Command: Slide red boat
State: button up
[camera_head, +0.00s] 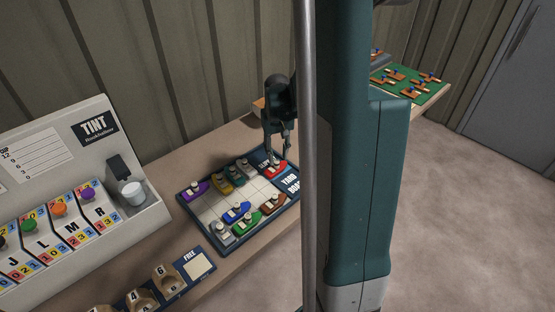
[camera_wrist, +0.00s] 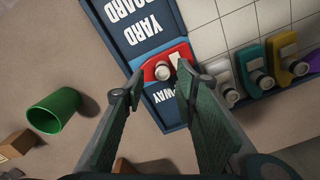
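The red boat (camera_head: 272,171) sits at the far right end of the dark-framed yard board (camera_head: 186,199), beside the dark strip with white lettering. In the wrist view the red boat (camera_wrist: 150,71) lies across the dark strip between the "YARD BOARD" lettering and lettering ending in "WAY", its right end near the pale grid. My gripper (camera_head: 277,153) is over the red boat, pointing down. In the wrist view its fingertips (camera_wrist: 159,73) stand apart on either side of the boat's round white funnel, with visible gaps. Whether they touch the hull cannot be told.
Grey, yellow and teal boats (camera_wrist: 254,69) line the grid row beside the red one; blue, green and brown boats stand nearer the front. A green cup (camera_wrist: 53,111) lies off the board. The tint machine (camera_head: 85,150) stands left. Several grid squares are empty.

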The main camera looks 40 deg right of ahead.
aim_at(277, 161)
notch_tip(277, 161, up, 8)
dwell(0.5)
jog(key=shift+d, duration=0.1)
dwell(0.5)
jog(key=s+a+r+n+t, duration=0.1)
jog(key=a+r, duration=0.2)
jog(key=a, duration=0.3)
jog(key=s+a+r+n+t+h, duration=0.1)
jog(key=s+a+r, duration=0.1)
jog(key=a+r, duration=0.35)
jog(key=s+a+r+n+t, duration=0.1)
jog(key=a+r, duration=0.1)
jog(key=a, duration=0.6)
jog(key=s+a+r+n+t, duration=0.1)
jog(key=s+a+t, duration=0.1)
jog(key=s+a, duration=0.3)
jog(key=s+a+r+n+t+y, duration=0.1)
jog(key=s+a+t, duration=0.1)
jog(key=s+a, duration=0.4)
jog(key=shift+a, duration=2.65)
jog(key=shift+s+f, duration=0.1)
jog(key=shift+f, duration=0.05)
notch_tip(277, 161, down, 10)
jog(key=b, duration=1)
jog(key=shift+f+b, duration=0.25)
jog(key=shift+b, duration=0.1)
